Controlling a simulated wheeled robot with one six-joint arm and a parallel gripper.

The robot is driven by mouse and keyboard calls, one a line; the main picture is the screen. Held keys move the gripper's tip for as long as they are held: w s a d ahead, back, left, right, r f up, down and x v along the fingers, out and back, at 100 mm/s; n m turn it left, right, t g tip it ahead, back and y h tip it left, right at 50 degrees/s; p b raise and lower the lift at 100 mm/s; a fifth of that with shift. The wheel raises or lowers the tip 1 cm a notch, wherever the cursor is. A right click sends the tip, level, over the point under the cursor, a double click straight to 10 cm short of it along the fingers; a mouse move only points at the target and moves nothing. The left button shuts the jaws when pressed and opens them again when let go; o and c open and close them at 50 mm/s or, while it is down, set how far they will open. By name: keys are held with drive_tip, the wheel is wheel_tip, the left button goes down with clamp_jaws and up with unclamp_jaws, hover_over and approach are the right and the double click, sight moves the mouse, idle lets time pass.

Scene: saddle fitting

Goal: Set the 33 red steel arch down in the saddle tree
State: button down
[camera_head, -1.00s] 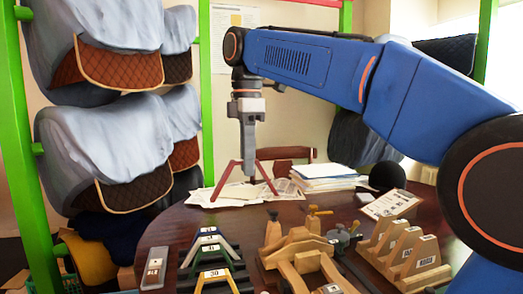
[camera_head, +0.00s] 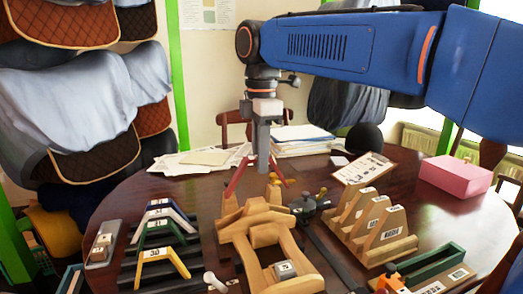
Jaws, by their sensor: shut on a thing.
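My gripper (camera_head: 263,167) points straight down and is shut on the red steel arch (camera_head: 236,181). The arch's two legs spread to either side of the fingers; its top is mostly hidden by them and its number cannot be read. The wooden saddle tree (camera_head: 262,236) stands on the table in the middle front. In the picture the arch is just above the tree's far end and lines up with its middle. Whether the arch's feet touch the tree cannot be told.
A rack of numbered arches, with a yellow one (camera_head: 163,262) in front, stands left of the tree. Papers (camera_head: 300,140) lie behind. A pink box (camera_head: 455,176) sits far right.

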hover_over(259, 200)
drive_tip(key=shift+s+d+f, duration=0.1)
drive_tip(key=shift+f, duration=1)
drive_tip(key=shift+s+f, duration=0.1)
drive_tip(key=shift+f, duration=1)
drive_tip(key=shift+w+f, duration=0.1)
drive_tip(key=shift+f, duration=2)
